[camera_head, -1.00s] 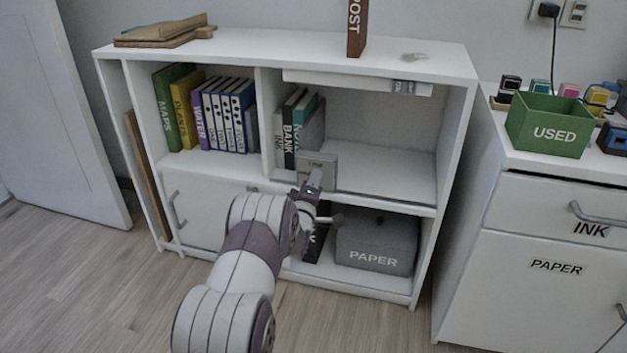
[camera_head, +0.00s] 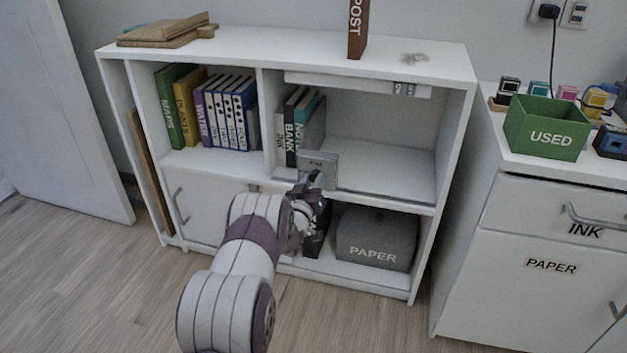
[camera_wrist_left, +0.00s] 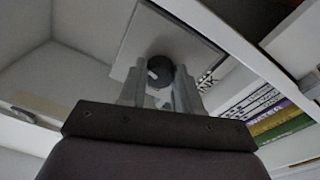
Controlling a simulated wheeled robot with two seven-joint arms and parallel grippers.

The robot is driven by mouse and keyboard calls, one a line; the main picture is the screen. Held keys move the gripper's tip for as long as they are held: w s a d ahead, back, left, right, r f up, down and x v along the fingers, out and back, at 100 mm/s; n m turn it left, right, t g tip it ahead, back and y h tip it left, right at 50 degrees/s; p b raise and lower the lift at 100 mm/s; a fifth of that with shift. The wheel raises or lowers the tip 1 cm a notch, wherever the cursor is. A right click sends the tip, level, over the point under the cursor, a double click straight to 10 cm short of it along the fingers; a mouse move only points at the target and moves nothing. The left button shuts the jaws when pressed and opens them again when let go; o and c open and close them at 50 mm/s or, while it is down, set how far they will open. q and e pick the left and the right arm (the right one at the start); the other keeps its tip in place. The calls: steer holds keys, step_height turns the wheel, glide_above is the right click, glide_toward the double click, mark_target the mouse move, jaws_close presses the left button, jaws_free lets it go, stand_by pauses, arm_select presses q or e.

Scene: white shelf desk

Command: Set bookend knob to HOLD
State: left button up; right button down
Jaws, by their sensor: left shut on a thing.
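The grey bookend (camera_head: 322,160) stands on the middle shelf, at the right end of a short row of books. Some small lettering shows on its plate, too small to read. My left gripper (camera_head: 312,184) is in front of the plate. In the left wrist view the bookend plate (camera_wrist_left: 190,40) fills the upper middle, with a dark round knob (camera_wrist_left: 160,70) on it. The fingers of my left gripper (camera_wrist_left: 158,92) are shut on the knob from either side. A pale mark shows on the knob; I cannot tell which setting it points to. My right gripper is not in view.
A grey PAPER box (camera_head: 376,238) sits below. The green USED bin (camera_head: 547,128) is on the right cabinet.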

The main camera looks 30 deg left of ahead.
arm_select(q)
steer(key=m+p, duration=0.1)
steer(key=m, duration=0.4)
steer(key=shift+s+h, duration=0.1)
steer(key=shift+h, duration=0.2)
steer(key=m, duration=0.3)
steer(key=shift+a+m+p, duration=0.1)
steer(key=shift+m+p, duration=0.3)
steer(key=m, duration=0.4)
steer(key=shift+m+g+h+p, duration=0.3)
steer(key=shift+h+p, duration=0.05)
steer(key=shift+h, duration=0.05)
steer(key=m, duration=0.3)
steer(key=shift+r+m, duration=0.1)
steer(key=shift+m, duration=0.3)
steer(key=m, duration=0.7)
steer(key=shift+m+g+y, duration=0.3)
steer(key=shift+m+g, duration=0.1)
steer(key=m, duration=0.4)
steer(key=shift+r, duration=0.1)
steer(key=shift+m+b, duration=0.3)
steer(key=shift+m, duration=1.6)
steer(key=shift+r+y, duration=0.1)
steer(key=shift+y, duration=0.3)
